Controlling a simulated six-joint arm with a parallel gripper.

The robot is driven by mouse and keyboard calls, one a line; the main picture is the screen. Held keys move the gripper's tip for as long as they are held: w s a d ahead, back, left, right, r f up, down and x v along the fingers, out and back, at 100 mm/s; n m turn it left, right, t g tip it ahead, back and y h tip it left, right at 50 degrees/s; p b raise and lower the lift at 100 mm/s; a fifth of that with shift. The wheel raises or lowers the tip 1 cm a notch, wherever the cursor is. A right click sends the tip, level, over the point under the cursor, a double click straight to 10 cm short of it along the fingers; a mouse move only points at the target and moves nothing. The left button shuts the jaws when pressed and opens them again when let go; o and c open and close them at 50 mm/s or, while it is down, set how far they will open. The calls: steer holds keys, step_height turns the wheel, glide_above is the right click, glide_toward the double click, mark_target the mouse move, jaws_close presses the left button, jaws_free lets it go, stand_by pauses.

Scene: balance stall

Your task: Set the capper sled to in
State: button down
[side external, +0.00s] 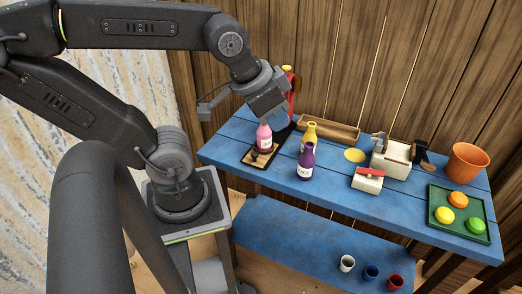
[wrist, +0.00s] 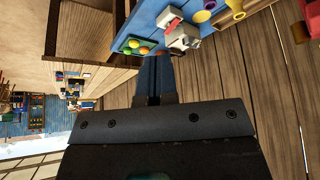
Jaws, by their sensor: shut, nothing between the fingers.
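The capper (side external: 290,92) is a red upright with a yellow top at the table's back left, partly hidden by my gripper. A dark track (side external: 272,149) runs from it toward the table's front left edge. A pink bottle (side external: 265,138) stands on the track's middle, with a small dark knob (side external: 254,153) in front of it. The sled itself is hard to tell apart from the track. My gripper (side external: 284,121) is above and behind the bottle, close to the capper. In the wrist view its fingers (wrist: 154,97) are together with nothing between them. Contact with the capper cannot be told.
A yellow bottle (side external: 309,131) and a purple bottle (side external: 306,161) stand right of the track. A wooden trough (side external: 328,130) lies behind them. Farther right are a cream box (side external: 368,181), a cream dispenser (side external: 390,160), an orange pot (side external: 467,162) and a green tray (side external: 436,215).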

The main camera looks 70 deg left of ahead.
mark_target(255, 153)
steer(key=c, duration=1.8)
jaws_free()
steer(key=shift+o, duration=0.8)
steer(key=shift+w+a+f, duration=0.1)
steer(key=shift+a+f, duration=0.05)
steer(key=shift+a, duration=0.05)
steer(key=o, duration=0.6)
steer(key=w+a+f+n+g+y, duration=0.2)
steer(key=a+f+n, duration=0.3)
steer(key=n, duration=0.3)
steer(key=shift+a+y, duration=0.3)
steer(key=shift+a, duration=0.2)
steer(key=shift+o, duration=0.3)
steer(key=a+f+n+g+y, duration=0.1)
steer(key=a+f+n+g, duration=0.2)
steer(key=a+f+n, duration=0.3)
steer(key=a+n, duration=0.1)
steer(key=n, duration=0.2)
steer(key=shift+a+f+y, duration=0.15)
steer(key=shift+f+y, duration=0.05)
steer(key=shift+y, duration=0.2)
steer(key=shift+n+g, duration=0.3)
steer(key=shift+n, duration=0.2)
steer(key=x, duration=1.4)
steer(key=shift+s+a+f, duration=0.15)
steer(key=shift+s+a, duration=0.05)
steer(key=shift+a, duration=0.15)
jaws_close()
